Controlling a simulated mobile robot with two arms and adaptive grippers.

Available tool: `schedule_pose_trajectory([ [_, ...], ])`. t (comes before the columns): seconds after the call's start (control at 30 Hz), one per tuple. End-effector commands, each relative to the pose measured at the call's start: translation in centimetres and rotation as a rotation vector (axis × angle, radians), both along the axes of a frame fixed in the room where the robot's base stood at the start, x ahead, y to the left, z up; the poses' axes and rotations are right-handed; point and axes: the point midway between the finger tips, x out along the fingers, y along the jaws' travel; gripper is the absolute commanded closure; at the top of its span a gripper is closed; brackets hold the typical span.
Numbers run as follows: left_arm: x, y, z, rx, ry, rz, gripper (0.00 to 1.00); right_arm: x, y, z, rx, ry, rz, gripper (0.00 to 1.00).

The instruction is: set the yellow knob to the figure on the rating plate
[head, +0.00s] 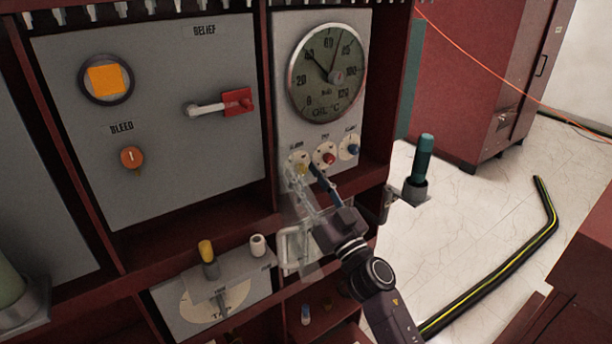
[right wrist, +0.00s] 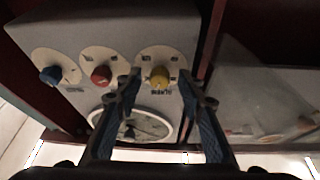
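The yellow knob (head: 301,169) is the leftmost of three small knobs on white round dials below the gauge. It also shows in the right wrist view (right wrist: 160,77), upside down, at the upper middle. My right gripper (head: 308,175) is at this knob. In the right wrist view its fingers (right wrist: 158,86) are apart, with the yellow knob between them in the picture and visible gaps on both sides. I cannot tell how far the fingertips are from the panel. The knob's scale is too small to read. I cannot make out a rating plate. My left gripper is not in view.
A red knob (head: 325,156) and a blue knob (head: 349,147) sit close beside it. A round temperature gauge (head: 327,74) is above. A clear flap (head: 303,250) hangs below. A teal-handled part (head: 422,160) stands out at the right.

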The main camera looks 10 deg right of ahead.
Motion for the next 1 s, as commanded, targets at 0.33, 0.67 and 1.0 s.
schedule_pose_trajectory([
  [0.33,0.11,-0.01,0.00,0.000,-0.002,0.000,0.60,-0.03,-0.01,-0.06,0.001,0.000,0.000,0.91],
  [0.67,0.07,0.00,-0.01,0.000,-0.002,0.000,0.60,-0.03,-0.04,-0.07,-0.009,-0.003,0.000,1.00],
  [1.0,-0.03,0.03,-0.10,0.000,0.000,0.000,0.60,0.06,-0.21,-0.16,-0.159,-0.062,0.001,1.00],
])
